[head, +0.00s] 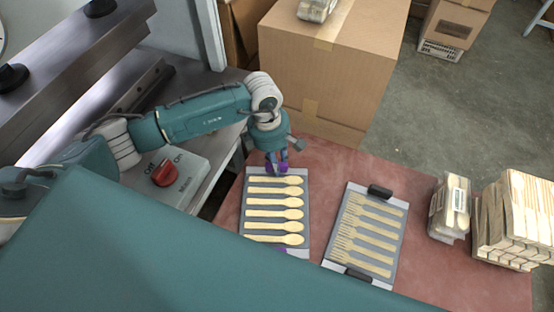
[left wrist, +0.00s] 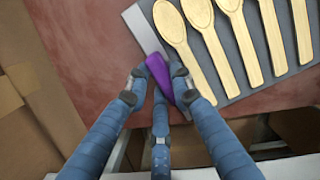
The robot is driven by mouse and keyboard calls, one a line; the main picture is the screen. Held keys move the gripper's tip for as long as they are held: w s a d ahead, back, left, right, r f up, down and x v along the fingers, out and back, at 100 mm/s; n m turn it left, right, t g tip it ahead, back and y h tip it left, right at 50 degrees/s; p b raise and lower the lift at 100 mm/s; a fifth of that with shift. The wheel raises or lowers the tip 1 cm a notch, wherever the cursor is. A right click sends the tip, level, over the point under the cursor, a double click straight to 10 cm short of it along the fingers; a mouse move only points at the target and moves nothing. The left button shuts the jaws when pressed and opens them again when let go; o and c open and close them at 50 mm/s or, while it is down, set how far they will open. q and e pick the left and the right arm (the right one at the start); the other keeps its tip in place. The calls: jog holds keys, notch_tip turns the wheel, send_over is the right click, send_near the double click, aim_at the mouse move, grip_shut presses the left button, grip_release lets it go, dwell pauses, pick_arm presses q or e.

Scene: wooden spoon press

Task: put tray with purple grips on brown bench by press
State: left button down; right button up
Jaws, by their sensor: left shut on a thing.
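The tray with purple grips (head: 307,211) lies at the left side of the brown bench (head: 335,162) and holds several wooden spoons in a column. My left gripper (head: 277,168) is at the tray's far end, shut on its purple grip. The left wrist view shows the fingers (left wrist: 158,85) closed around the purple grip (left wrist: 160,78), with spoons on the grey tray (left wrist: 232,62) beside it. The near purple grip (head: 283,250) is partly hidden by my teal body. The press (head: 110,85) stands to the left. My right gripper is not in view.
A tray with black grips (head: 401,236) holding wooden forks lies to the right on the bench. Wrapped packs (head: 450,208) and stacked wooden bundles (head: 517,220) stand at the bench's right. A large cardboard box (head: 335,65) is behind. A red switch (head: 165,173) is at left.

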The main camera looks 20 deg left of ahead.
pick_arm(q)
jog(key=shift+f, duration=0.1)
jog(key=c, duration=1.9)
grip_release()
jog(key=shift+f, duration=0.1)
jog(key=shift+c, duration=0.2)
jog(key=o, duration=0.4)
jog(key=shift+r, duration=0.4)
jog(key=r+b, duration=0.1)
jog(key=r, duration=0.2)
jog(key=a+r, duration=0.1)
jog(key=r, duration=0.3)
jog(key=r+b, duration=0.1)
jog(key=r, duration=0.3)
jog(key=shift+s+a+r+b, duration=0.15)
jog(key=shift+a+r+b, duration=0.1)
jog(key=shift+b, duration=0.1)
